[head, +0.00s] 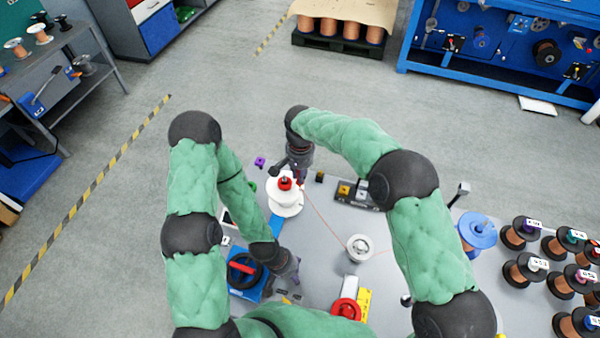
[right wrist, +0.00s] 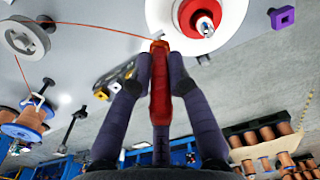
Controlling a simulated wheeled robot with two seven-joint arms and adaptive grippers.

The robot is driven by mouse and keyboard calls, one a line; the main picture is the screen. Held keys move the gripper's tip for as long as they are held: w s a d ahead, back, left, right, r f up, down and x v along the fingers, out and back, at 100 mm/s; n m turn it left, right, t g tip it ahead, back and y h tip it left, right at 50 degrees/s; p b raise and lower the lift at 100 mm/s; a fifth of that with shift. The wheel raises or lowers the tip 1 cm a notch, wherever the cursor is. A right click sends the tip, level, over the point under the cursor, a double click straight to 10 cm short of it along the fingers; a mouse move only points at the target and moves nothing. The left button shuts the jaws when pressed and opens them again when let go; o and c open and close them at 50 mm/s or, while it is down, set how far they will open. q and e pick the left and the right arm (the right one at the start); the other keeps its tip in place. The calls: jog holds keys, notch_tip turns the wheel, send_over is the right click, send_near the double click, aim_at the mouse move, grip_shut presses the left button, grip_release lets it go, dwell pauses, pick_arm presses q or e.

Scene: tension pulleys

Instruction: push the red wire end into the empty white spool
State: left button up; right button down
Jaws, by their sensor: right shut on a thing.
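The red wire end (right wrist: 160,85) is a red handle-like piece held upright between the fingers of my right gripper (right wrist: 159,75). In the head view my right gripper (head: 297,172) is just behind the white spool (head: 285,205). The white spool, with a red knob on its hub, also shows at the top of the right wrist view (right wrist: 228,14). The wire end's tip is near the spool's rim; I cannot tell whether they touch. A thin orange wire runs from it to a grey pulley (head: 360,247). My left gripper (head: 290,290) is low beside a blue device; its fingers are unclear.
The blue device (head: 245,285) has a black wheel and red handle. A blue-flanged spool (head: 476,232) stands right of the pulley. Several copper spools (head: 525,268) crowd the right side. A red round part (head: 346,309) sits at the front. A small purple block (head: 260,161) is at the back.

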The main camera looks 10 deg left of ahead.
pick_arm(q)
jog(key=shift+s+f, duration=0.1)
pick_arm(e)
jog(key=shift+f, duration=0.15)
pick_arm(q)
jog(key=shift+s+f+b, duration=0.15)
jog(key=shift+f+b, duration=0.15)
jog(key=shift+b, duration=0.1)
pick_arm(e)
jog(key=shift+d+f, duration=0.15)
jog(key=shift+f, duration=0.4)
